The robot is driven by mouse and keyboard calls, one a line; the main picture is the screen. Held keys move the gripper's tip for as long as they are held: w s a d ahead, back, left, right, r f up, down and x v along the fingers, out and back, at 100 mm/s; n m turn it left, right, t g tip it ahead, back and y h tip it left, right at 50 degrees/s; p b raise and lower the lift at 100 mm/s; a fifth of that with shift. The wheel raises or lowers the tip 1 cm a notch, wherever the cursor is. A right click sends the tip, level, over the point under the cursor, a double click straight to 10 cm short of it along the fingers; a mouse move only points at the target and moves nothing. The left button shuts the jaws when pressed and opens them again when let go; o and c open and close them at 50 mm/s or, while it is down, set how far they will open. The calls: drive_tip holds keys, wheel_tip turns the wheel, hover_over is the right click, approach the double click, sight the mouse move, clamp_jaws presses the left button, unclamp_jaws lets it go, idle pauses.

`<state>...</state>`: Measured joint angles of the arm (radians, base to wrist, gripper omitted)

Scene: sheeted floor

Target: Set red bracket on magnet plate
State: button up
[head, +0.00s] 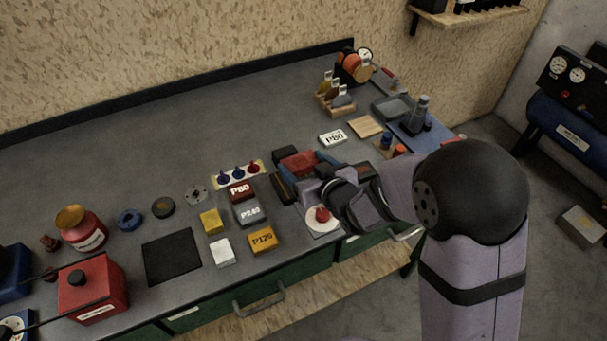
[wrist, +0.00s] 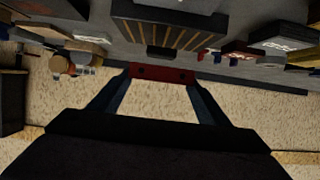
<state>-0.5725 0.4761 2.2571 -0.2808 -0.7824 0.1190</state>
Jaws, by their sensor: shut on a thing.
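My gripper (head: 304,162) is shut on the red bracket (head: 297,163), with a blue finger on either side of it. In the wrist view the bracket (wrist: 162,75) shows as a red bar with dark holes, spanning between the fingertips. A dark block with copper-coloured stripes, which looks like the magnet plate (head: 283,188), lies on the bench under my gripper, which hides most of it. The wrist view shows its striped side (wrist: 165,33) beyond the bracket, with a gap in the picture. I cannot tell whether the bracket touches it.
Left of my gripper lie P80 (head: 241,191), P240 (head: 246,213) and P120 (head: 263,240) blocks. A white disc with a red knob (head: 322,215) sits near the front edge. A white P80 block (head: 332,138) and a wooden board (head: 365,127) lie behind. The back left bench is clear.

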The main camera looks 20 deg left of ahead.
drive_tip(key=shift+f, duration=2)
drive_tip(key=shift+f, duration=0.25)
drive_tip(key=o, duration=1.2)
drive_tip(key=shift+o, duration=0.2)
drive_tip(key=shift+r, duration=0.2)
drive_tip(key=shift+s+d+r+p, duration=0.1)
drive_tip(key=shift+s+r+p, duration=0.05)
drive_tip(key=shift+p, duration=0.15)
drive_tip(key=p+v, duration=0.3)
drive_tip(key=v, duration=0.6)
drive_tip(key=shift+r, duration=0.15)
drive_tip(key=shift+r+p, duration=0.1)
drive_tip(key=shift+p, duration=1)
drive_tip(key=shift+d+p, duration=0.1)
drive_tip(key=shift+p, duration=0.45)
